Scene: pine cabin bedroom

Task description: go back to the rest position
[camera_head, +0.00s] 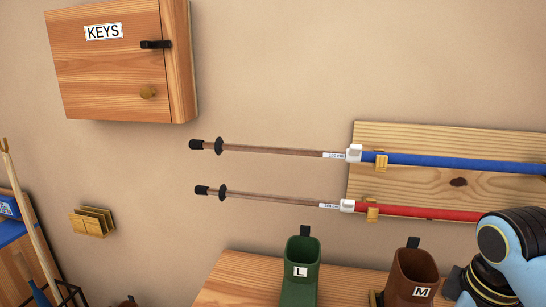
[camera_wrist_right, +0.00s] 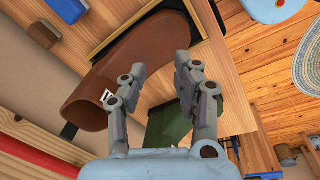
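My right gripper (camera_wrist_right: 158,75) shows in the right wrist view. Its two fingers stand apart with nothing between them. My left gripper is not in view.
Two poles, blue (camera_head: 450,163) and red (camera_head: 430,211), hang on a pine board (camera_head: 400,135). A KEYS cabinet (camera_head: 100,80) is on the wall, with a small wooden rack (camera_head: 92,221) below.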

